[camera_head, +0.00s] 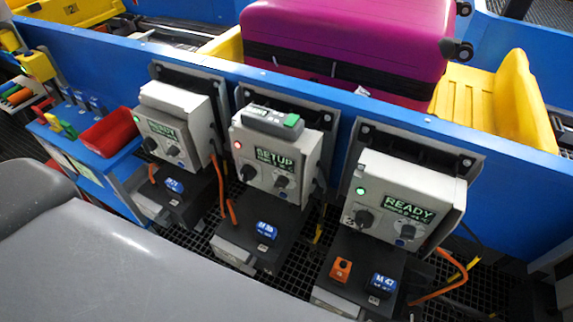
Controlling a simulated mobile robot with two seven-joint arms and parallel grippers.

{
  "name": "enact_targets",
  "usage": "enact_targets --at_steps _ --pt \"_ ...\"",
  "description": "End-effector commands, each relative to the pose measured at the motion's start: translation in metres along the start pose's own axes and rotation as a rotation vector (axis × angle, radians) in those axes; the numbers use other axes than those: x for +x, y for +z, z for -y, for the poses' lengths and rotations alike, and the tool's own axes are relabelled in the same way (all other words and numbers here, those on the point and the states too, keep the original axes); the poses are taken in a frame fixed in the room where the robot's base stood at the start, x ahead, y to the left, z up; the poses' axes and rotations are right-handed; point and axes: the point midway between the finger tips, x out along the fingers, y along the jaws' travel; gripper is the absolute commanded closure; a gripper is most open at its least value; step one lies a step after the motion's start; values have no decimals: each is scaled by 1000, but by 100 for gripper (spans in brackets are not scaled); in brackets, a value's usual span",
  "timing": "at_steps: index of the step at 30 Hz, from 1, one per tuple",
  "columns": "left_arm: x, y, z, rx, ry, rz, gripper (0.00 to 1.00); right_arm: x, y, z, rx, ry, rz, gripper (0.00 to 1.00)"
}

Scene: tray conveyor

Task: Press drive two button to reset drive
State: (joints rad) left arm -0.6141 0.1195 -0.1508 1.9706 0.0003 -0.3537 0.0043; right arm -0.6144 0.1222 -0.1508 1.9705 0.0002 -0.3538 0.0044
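Three grey drive boxes stand in a row against the blue conveyor wall. The right drive box (385,203) has a screen reading READY and a green light (361,190). The left drive box (170,122) also has a READY screen and a green light (137,119). I cannot read which box is numbered two. Neither of my grippers is in view.
Dark bases with blue tags (383,283) project below the boxes; an orange block (341,270) sits on the right one. Orange cables (231,212) hang beside them. A red bin (108,132) stands at the left. A magenta suitcase (345,45) and yellow tray (515,98) are behind the wall.

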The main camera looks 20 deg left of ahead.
Motion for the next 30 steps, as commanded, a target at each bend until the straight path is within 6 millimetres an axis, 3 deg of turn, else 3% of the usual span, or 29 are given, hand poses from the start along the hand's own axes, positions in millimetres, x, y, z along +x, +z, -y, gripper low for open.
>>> enact_targets --at_steps 10,23,30 --pt "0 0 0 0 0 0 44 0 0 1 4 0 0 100" --pt "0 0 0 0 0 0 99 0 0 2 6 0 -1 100" --pt "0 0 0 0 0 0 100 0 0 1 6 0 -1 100"
